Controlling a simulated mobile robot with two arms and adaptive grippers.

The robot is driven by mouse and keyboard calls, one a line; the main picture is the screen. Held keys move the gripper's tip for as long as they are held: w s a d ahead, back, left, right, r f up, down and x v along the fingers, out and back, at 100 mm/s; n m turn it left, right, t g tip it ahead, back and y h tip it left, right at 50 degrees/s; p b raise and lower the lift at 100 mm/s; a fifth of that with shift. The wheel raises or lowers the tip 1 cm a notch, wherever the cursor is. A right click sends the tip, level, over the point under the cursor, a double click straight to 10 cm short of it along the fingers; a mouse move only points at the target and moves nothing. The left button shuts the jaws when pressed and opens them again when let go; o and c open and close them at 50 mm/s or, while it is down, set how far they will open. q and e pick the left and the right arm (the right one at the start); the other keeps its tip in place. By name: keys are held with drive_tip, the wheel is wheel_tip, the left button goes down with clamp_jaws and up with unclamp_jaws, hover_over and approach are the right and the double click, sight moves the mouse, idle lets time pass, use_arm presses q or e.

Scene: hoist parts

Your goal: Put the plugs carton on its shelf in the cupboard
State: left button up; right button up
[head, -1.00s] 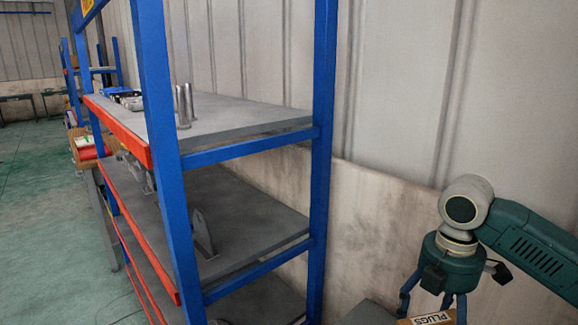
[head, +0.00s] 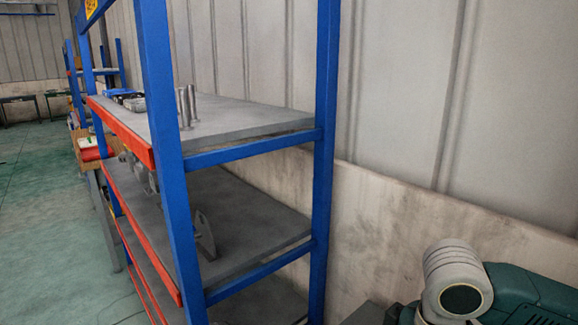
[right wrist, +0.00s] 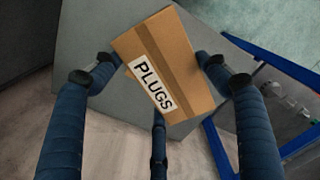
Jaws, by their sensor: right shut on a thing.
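The plugs carton (right wrist: 178,62) is a brown cardboard box with a white "PLUGS" label, seen in the right wrist view. My right gripper (right wrist: 160,70) is shut on it, with dark blue fingers on both sides. The carton is tilted in the picture over a grey flat top (right wrist: 85,35); I cannot tell whether it touches that top. In the head view only my right arm's wrist shows at the bottom right; its fingers and the carton are out of frame. No cupboard can be clearly made out. My left gripper is not in view.
A blue rack with red front beams and grey shelves (head: 240,118) stands left of my right arm. Metal cylinders (head: 186,104) stand on its upper shelf, and grey parts (head: 203,232) on the one below. A pale wall (head: 400,210) is behind. Green floor (head: 40,220) is clear at left.

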drive_tip(key=shift+s+a+f+m, duration=0.15)
drive_tip(key=shift+s+a+m, duration=0.15)
drive_tip(key=shift+s+m, duration=0.45)
drive_tip(key=shift+w+d, duration=0.1)
drive_tip(key=shift+w, duration=0.05)
